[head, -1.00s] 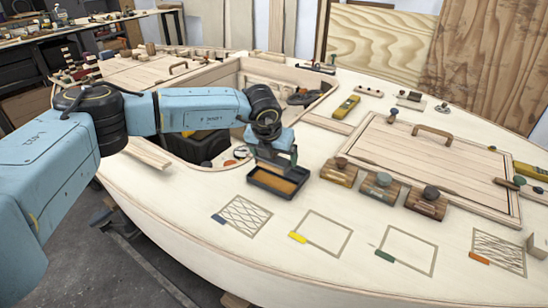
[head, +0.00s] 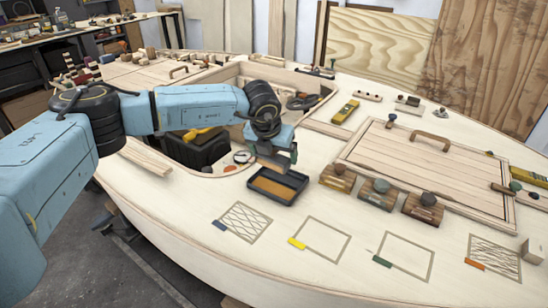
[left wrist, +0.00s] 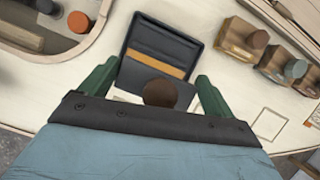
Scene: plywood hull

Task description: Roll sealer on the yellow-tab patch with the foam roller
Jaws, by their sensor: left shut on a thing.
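The yellow-tab patch is a bare outlined rectangle (head: 342,252) with a yellow tab (head: 297,243) at its left corner. My left gripper (head: 276,158) is at the far edge of a dark tray (head: 291,200) with an amber layer inside. The tray also shows in the left wrist view (left wrist: 190,28), with an orange-tan strip across it. In that view the green fingers of my left gripper (left wrist: 157,92) stand either side of a brown rounded handle end (left wrist: 160,94), seemingly the foam roller's. The roller's foam is hidden. My right gripper is out of view.
A hatched blue-tab patch (head: 243,222) lies left, a green-tab patch (head: 405,256) and hatched orange-tab patch (head: 495,258) right. Several knobbed wooden blocks (head: 377,192) stand right of the tray. An open cockpit well (head: 215,160) lies behind it.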

